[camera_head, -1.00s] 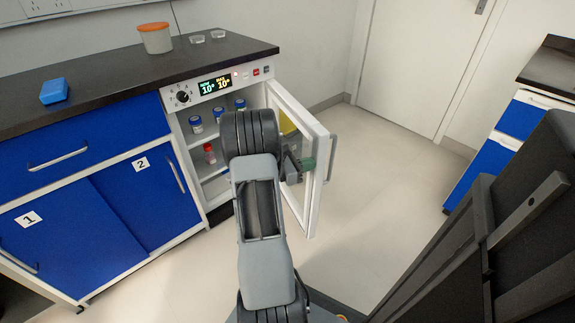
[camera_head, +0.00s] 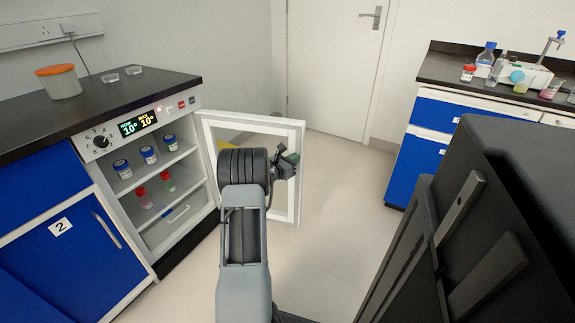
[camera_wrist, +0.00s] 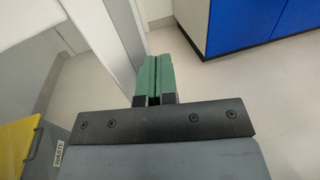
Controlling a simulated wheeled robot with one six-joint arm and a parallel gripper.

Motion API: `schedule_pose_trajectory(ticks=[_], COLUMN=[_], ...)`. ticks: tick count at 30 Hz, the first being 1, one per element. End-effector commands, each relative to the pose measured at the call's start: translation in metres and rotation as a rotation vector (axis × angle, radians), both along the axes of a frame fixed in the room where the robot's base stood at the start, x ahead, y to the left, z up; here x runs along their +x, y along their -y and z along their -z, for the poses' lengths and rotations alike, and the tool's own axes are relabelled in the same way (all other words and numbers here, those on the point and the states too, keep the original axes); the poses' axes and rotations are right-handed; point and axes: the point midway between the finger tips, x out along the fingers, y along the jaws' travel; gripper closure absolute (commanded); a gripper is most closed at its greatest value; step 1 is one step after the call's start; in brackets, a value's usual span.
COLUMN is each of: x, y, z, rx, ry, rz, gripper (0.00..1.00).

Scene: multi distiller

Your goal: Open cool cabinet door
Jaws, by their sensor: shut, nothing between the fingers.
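The cool cabinet (camera_head: 107,146) stands under the dark counter at the left, with a lit display and a knob on its top panel. Its white-framed glass door (camera_head: 297,150) stands wide open, swung out to the right. Blue-capped jars (camera_head: 123,168) and red-capped bottles (camera_head: 144,198) show on the shelves. My gripper (camera_head: 291,158) is in front of the door, its green fingers shut and empty. In the wrist view the shut fingers (camera_wrist: 154,72) point ahead, with the pale door frame (camera_wrist: 115,45) just to their left. I cannot tell whether they touch it.
A counter (camera_head: 435,70) with blue drawers and glassware stands at the right. An orange-lidded tub (camera_head: 60,82) is on the left counter. A yellow waste bin (camera_wrist: 14,140) shows in the wrist view. The floor (camera_head: 335,195) right of the door is clear.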

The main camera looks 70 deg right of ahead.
Motion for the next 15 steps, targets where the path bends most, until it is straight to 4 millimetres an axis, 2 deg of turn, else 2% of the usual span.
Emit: schedule_pose_trajectory(ticks=[15], x=[-0.0004], y=[-0.0026], z=[-0.0001], rx=[0.001], ry=[0.0], rz=[-0.002], gripper=[1.0])
